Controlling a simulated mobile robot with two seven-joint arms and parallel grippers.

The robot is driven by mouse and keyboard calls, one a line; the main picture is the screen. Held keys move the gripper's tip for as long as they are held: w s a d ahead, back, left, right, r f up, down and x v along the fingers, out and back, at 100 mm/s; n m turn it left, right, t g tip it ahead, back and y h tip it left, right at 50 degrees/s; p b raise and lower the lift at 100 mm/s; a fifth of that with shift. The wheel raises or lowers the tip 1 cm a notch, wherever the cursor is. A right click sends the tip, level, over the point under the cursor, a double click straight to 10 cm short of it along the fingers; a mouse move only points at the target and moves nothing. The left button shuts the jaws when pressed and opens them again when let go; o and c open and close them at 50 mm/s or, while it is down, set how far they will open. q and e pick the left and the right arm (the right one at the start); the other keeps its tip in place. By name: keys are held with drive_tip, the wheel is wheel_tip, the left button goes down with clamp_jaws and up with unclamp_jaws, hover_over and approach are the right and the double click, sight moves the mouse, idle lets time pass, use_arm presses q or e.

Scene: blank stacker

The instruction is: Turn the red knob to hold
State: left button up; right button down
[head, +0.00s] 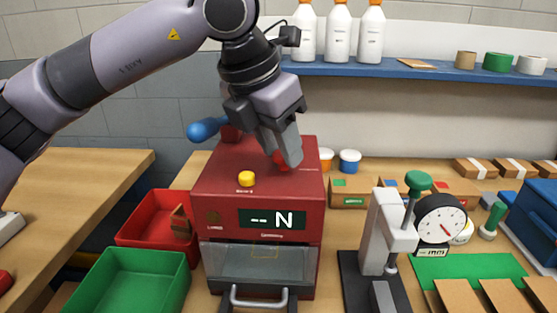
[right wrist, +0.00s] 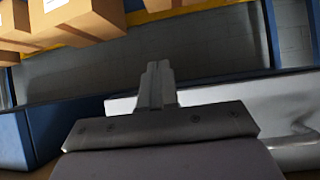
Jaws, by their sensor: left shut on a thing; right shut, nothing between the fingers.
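A dark red machine (head: 218,184) stands on the bench in the middle of the head view. Its display (head: 271,219) reads "-- N". My left gripper (head: 288,160) points down at the right part of the machine's top. Its fingers are shut on the red knob (head: 277,160), which shows only as a small red patch beside the fingertips. The knob's markings are hidden. My right gripper (right wrist: 157,85) is shut and empty in the right wrist view and is not visible in the head view.
A yellow button (head: 246,178) and a blue-ended lever (head: 206,129) are close to my left gripper. A red bin (head: 137,233) and a green bin (head: 125,288) stand left. A dial gauge stand (head: 386,225) stands right. Cardboard boxes (right wrist: 79,22) hang over the right wrist view.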

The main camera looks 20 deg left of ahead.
use_arm(q)
drive_tip(key=n+y+b, duration=0.1)
drive_tip(key=n+b, duration=0.1)
drive_tip(key=shift+d+f+n, duration=0.1)
drive_tip(key=shift+d+n, duration=0.05)
drive_tip(key=shift+n, duration=0.25)
drive_tip(key=n+y+b, duration=0.1)
drive_tip(key=n, duration=0.1)
drive_tip(key=shift+d+n+b, duration=0.1)
drive_tip(key=shift+n+b, duration=0.25)
drive_tip(key=shift+n, duration=0.05)
drive_tip(key=shift+n+y+b, duration=0.35)
drive_tip(key=shift+n+y, duration=0.05)
drive_tip(key=shift+n, duration=0.5)
drive_tip(key=n, duration=0.1)
drive_tip(key=n+y, duration=0.1)
drive_tip(key=shift+d+r+n, duration=0.1)
drive_tip(key=shift+r+n, duration=0.1)
drive_tip(key=shift+n, duration=0.1)
drive_tip(key=shift+w+d+n+g+y, duration=0.1)
drive_tip(key=shift+n+g+y, duration=0.3)
drive_tip(key=shift+n, duration=1)
drive_tip(key=o, duration=1)
drive_tip(key=shift+o, duration=0.2)
